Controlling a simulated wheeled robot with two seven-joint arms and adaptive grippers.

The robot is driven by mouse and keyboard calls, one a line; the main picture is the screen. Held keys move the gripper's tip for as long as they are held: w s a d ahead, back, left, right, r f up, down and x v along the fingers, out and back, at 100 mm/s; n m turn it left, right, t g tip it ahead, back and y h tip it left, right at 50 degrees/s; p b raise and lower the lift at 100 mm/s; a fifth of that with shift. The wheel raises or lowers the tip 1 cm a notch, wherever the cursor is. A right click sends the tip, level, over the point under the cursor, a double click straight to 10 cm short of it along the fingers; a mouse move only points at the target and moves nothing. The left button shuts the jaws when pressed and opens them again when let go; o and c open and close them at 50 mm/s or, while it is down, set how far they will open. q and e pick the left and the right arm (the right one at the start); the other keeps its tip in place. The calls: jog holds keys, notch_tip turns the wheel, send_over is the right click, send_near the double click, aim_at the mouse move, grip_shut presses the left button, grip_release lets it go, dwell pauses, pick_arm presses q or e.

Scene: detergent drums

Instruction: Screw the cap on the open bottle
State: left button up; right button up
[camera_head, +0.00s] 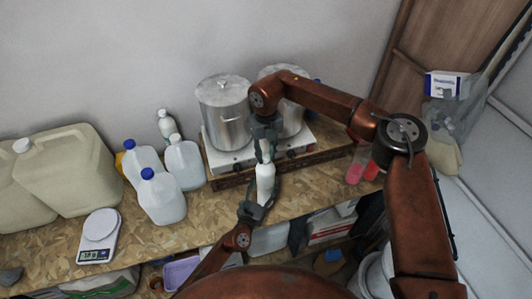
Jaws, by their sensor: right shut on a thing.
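A slim white bottle (265,184) stands upright at the front edge of the chipboard worktop. My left gripper (262,203) reaches up from below, its fingers closed around the bottle's lower part. My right gripper (264,150) points down from above, right over the bottle's neck, and is shut. The cap in its fingers is too small and too covered to see clearly. The neck is hidden too, so I cannot tell whether cap and bottle touch.
Two steel pots (224,112) on a white hotplate (228,162) stand close behind the grippers. Several blue-capped jugs (162,199), a scale (99,236) and large beige canisters (68,170) stand left. Pink-red containers (358,165) stand right. A shelf lies below.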

jog(key=m, duration=0.6)
jog(key=shift+a+m, duration=0.15)
jog(key=shift+m, duration=0.25)
jog(key=m, duration=0.3)
jog(key=shift+f+m, duration=0.1)
jog(key=shift+m, duration=0.3)
jog(key=m, duration=0.4)
jog(key=shift+a, duration=0.1)
jog(key=m, duration=0.4)
jog(key=shift+w, duration=0.15)
jog(key=m, duration=0.4)
jog(key=shift+w, duration=0.1)
jog(key=m, duration=0.6)
jog(key=shift+w+m, duration=0.1)
jog(key=shift+m, duration=0.2)
jog(key=o, duration=0.7)
jog(key=shift+c, duration=0.2)
